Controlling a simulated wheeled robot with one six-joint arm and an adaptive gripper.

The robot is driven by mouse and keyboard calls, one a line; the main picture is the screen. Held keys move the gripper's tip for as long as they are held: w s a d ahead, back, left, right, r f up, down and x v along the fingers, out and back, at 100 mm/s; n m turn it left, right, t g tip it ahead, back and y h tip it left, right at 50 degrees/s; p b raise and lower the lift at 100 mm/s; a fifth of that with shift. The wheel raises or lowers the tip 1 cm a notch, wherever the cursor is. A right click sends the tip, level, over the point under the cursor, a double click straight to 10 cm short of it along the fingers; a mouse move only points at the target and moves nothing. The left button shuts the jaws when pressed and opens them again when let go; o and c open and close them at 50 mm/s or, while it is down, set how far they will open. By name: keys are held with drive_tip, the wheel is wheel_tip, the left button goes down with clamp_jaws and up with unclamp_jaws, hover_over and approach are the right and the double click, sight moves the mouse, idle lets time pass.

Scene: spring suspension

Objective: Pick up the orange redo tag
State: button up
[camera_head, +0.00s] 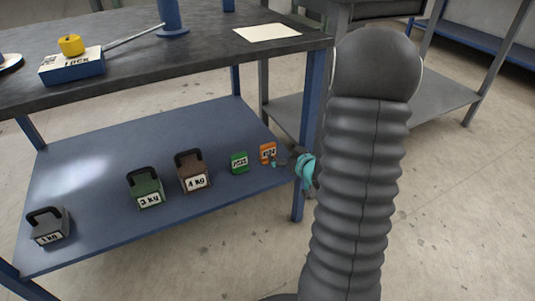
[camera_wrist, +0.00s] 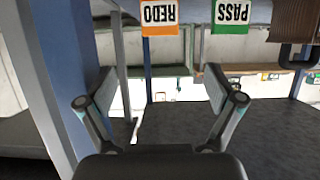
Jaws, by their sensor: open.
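The orange redo tag (camera_head: 268,152) stands on the blue lower shelf of the workbench, near its right end. In the wrist view the tag (camera_wrist: 160,18) shows upside down at the top, with the word REDO on a white panel. My gripper (camera_head: 282,161) is at the right end of the shelf, just beside the tag, and covers part of it in the head view. In the wrist view my gripper (camera_wrist: 160,102) has its two fingers spread apart with nothing between them. The tag lies ahead of the fingertips, apart from them.
A green pass tag (camera_head: 239,162) stands just left of the redo tag. Several weights, such as the 4 kg weight (camera_head: 193,172), stand further left on the shelf (camera_head: 100,165). A blue table leg (camera_head: 311,130) rises close to my gripper. The tabletop (camera_head: 200,60) hangs above.

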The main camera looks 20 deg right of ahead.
sight(269, 146)
drive_tip(key=b+x, duration=0.1)
drive_tip(key=x, duration=1.2)
drive_tip(key=shift+s, duration=0.1)
drive_tip(key=c, duration=1.2)
